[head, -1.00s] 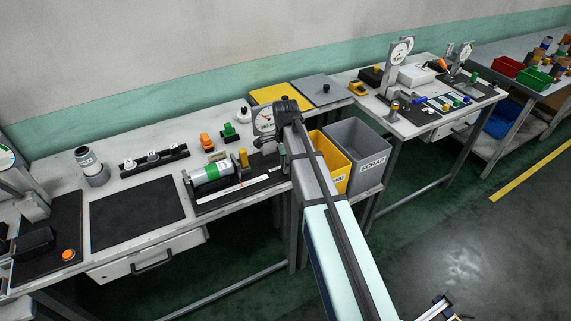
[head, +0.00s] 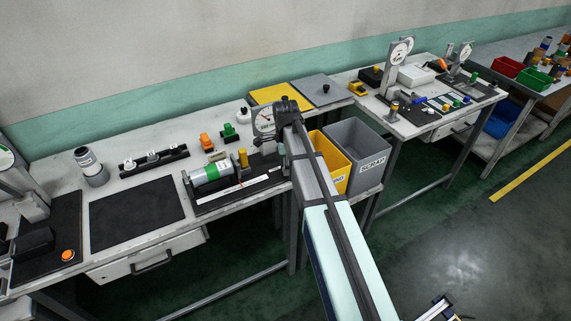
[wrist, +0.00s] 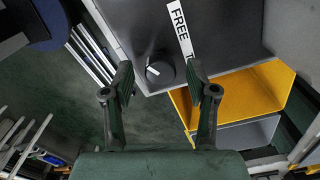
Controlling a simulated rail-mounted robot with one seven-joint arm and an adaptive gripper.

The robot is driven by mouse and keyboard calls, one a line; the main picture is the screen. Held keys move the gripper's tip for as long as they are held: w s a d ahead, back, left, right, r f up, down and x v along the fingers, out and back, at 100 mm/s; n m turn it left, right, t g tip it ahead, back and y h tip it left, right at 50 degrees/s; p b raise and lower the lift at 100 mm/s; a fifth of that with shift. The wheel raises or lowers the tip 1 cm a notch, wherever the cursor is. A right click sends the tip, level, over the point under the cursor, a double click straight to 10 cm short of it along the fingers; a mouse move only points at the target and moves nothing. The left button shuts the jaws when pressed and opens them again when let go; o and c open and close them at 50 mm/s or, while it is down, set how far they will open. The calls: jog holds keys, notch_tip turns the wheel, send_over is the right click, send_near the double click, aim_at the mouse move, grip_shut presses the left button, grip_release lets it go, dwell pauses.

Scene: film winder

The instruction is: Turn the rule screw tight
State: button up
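A round black knob (wrist: 158,71) with a white pointer line sits at the edge of a dark plate (wrist: 215,30) in the wrist view. A white label (wrist: 180,28) reading "FREE T" runs beside it, its end cut off from sight. My gripper (wrist: 159,76) is open, with one finger left and one right of the knob, apart from it. In the head view the white rule strip (head: 233,189) lies along the front of the fixture, before a green-and-white roll (head: 212,174). My arm hides the knob and gripper there.
A yellow bin (head: 331,160) and a grey scrap bin (head: 358,155) stand right of the fixture; the yellow one (wrist: 235,101) also shows close by the right finger. A dial gauge (head: 264,121) stands behind. A black mat (head: 137,213) lies bare at left.

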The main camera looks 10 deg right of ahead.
notch_tip(320, 180, up, 12)
dwell(0.7)
dwell(0.7)
